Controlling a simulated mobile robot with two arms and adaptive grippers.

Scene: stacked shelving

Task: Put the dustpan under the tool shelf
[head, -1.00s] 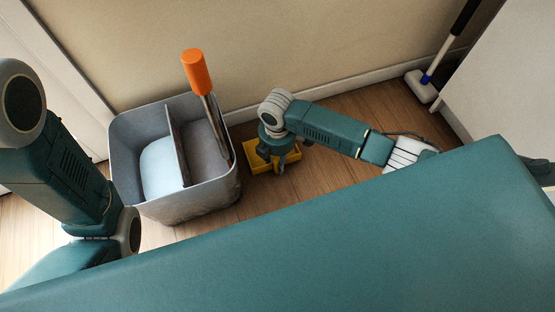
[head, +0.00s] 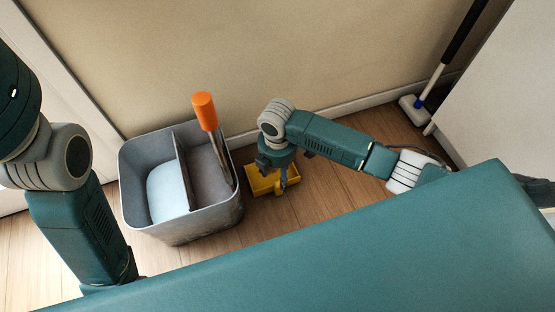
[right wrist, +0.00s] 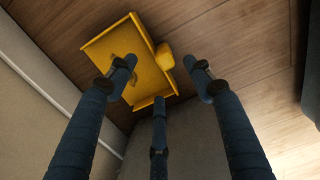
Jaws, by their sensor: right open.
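The yellow dustpan (head: 262,184) lies on the wooden floor just right of a grey bin, close to the wall. It also shows in the right wrist view (right wrist: 118,50), with its short, blocky handle (right wrist: 165,57) toward the middle. My right gripper (head: 278,182) is over the dustpan and hides part of it. In the right wrist view its three fingers (right wrist: 160,78) are spread and empty, with the handle between and beyond the tips. My left arm is at the left edge of the head view, its gripper out of sight. I cannot identify the tool shelf.
The grey two-part bin (head: 190,226) holds an orange-handled tool (head: 205,112) and a pale blue item (head: 168,190). A black-handled broom or mop (head: 414,108) leans near a white panel (head: 500,90) at right. Some bare floor lies right of the dustpan.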

